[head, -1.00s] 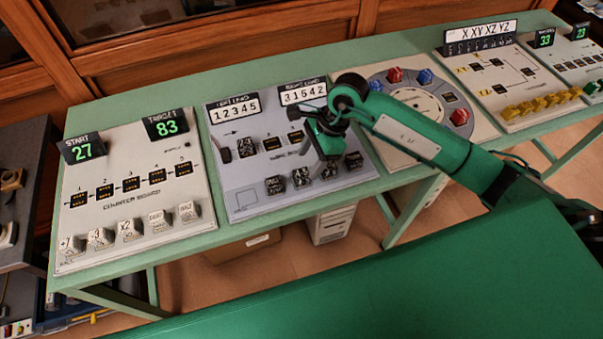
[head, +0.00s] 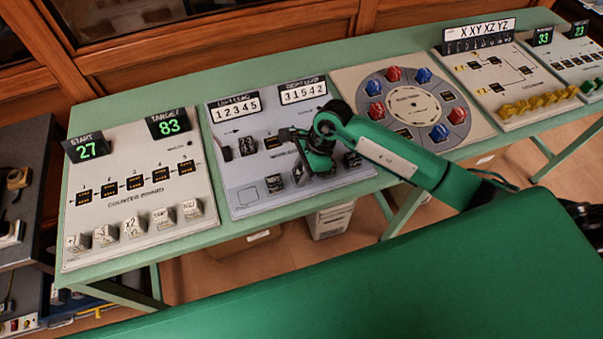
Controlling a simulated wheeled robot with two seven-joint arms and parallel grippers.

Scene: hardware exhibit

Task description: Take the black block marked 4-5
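Small black blocks with white markings stand in a row at the front of the grey wire board (head: 243,172). One block (head: 274,184) is at the left of the row, another (head: 299,176) beside it, and one (head: 352,160) at the right. The markings are too small to read, so I cannot tell which is 4-5. My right gripper (head: 313,170) is low over the row, between the second block and the right one. It hides that part of the row, and its fingertips are not clear. My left gripper is out of view.
Signs reading 12345 (head: 235,107) and 31542 (head: 302,91) stand at the board's back. The counter board (head: 140,210) is to the left. A round dial board (head: 405,103) with red and blue pieces is to the right, partly behind my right arm.

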